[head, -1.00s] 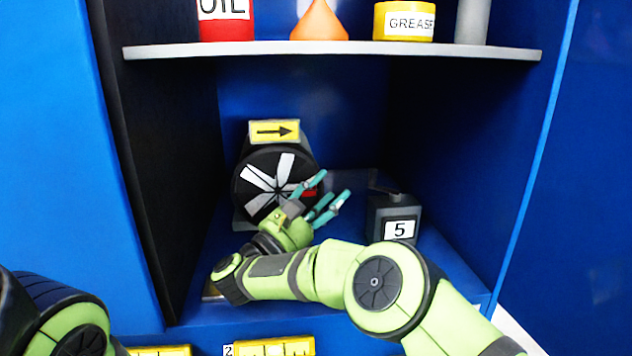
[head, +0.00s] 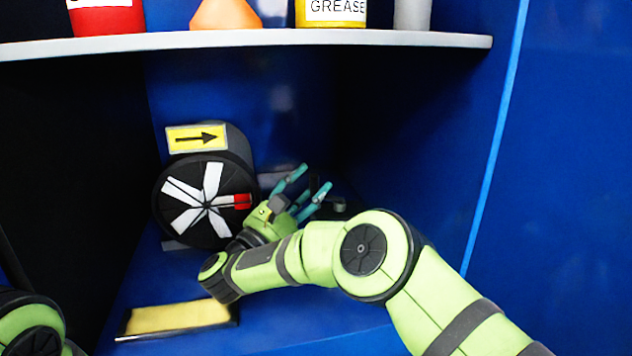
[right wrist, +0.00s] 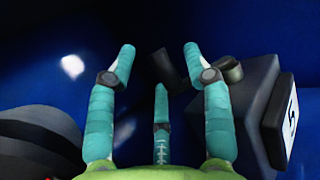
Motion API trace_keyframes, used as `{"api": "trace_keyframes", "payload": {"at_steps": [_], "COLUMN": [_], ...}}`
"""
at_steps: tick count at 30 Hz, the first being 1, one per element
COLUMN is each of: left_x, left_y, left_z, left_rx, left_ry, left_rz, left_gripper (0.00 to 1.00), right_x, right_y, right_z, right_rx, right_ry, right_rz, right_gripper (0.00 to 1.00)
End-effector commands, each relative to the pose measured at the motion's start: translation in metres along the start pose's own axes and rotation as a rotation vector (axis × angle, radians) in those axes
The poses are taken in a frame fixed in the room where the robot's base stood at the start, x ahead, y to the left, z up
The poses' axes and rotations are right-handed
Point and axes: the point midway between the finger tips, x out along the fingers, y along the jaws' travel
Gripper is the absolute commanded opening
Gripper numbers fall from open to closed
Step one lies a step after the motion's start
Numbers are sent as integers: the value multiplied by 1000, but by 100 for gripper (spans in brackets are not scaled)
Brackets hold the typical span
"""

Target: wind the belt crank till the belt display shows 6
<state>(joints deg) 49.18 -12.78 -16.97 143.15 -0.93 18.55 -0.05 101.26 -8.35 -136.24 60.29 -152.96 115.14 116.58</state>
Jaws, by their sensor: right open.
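A dark grey box (right wrist: 258,105) with a white display (right wrist: 289,120) reading 5, turned sideways, is at the right of the right wrist view. A dark crank-like arm (right wrist: 166,70) and a round post (right wrist: 230,69) show by its top. In the head view only a small dark part (head: 341,207) shows behind my right arm, and the display is hidden. My right gripper (head: 312,180) is open with teal fingers; it also shows in the right wrist view (right wrist: 160,58). The crank arm lies beyond and between its fingertips; contact cannot be told. My left gripper is out of view.
A black wheel (head: 167,213) with white spokes and one red spoke stands left of my right gripper, under a yellow arrow sign (head: 197,137). A yellow-topped plate (head: 178,317) lies in front. A shelf (head: 250,40) with containers runs above; blue walls enclose the bay.

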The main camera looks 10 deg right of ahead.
Motion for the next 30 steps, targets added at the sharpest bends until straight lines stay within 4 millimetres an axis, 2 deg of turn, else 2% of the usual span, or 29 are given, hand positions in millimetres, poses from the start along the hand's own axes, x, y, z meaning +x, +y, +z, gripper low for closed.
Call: {"api": "trace_keyframes", "payload": {"at_steps": [9,10,13,14,30], "left_x": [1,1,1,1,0], "left_y": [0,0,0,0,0], "left_z": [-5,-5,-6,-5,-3], "left_rx": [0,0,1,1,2], "left_ry": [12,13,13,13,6], "left_rz": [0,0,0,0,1], "left_gripper": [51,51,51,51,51], "right_x": [1,1,1,1,7], "right_y": [-1,-1,-1,-1,2], "right_z": [1,1,1,1,-1], "right_rx": [0,0,0,0,-41], "right_ry": [1,1,1,1,-2], "right_rz": [1,1,1,1,-99], "right_gripper": [51,43,3,0,0]}}
